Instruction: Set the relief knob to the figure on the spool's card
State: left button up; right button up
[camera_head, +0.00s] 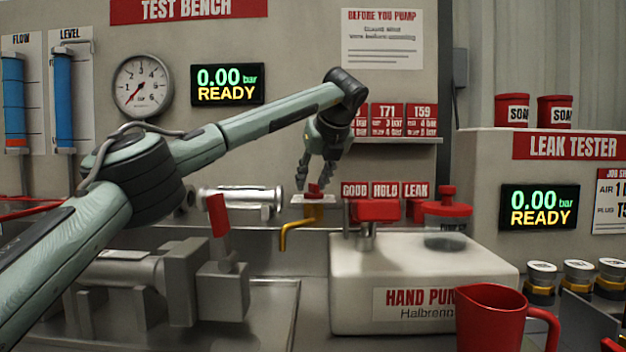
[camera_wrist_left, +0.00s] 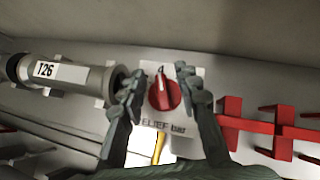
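The red relief knob (camera_head: 314,189) sits on a pale plate on the bench wall, above a bent yellow pipe. In the left wrist view the knob (camera_wrist_left: 165,95) shows a pale pointer toward the top of its dial; the figures are not readable. My left gripper (camera_head: 315,178) is at the knob, its open fingers (camera_wrist_left: 162,84) on either side; I cannot tell whether they touch it. The spool (camera_head: 240,203) lies left of the knob, and its label reads T26 (camera_wrist_left: 47,70). Cards T71 (camera_head: 387,119) and T59 (camera_head: 422,119) stand right of my wrist; another card (camera_head: 361,122) is partly hidden.
The white hand pump (camera_head: 420,275) with red caps stands below right of the knob. A red jug (camera_head: 492,318) is in front of it. A grey fixture with a red lever (camera_head: 218,216) is at left. The display (camera_head: 228,84) reads 0.00 bar, READY.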

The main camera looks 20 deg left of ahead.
pick_arm(q)
jog(key=v, duration=1.2)
jog(key=shift+f, duration=0.1)
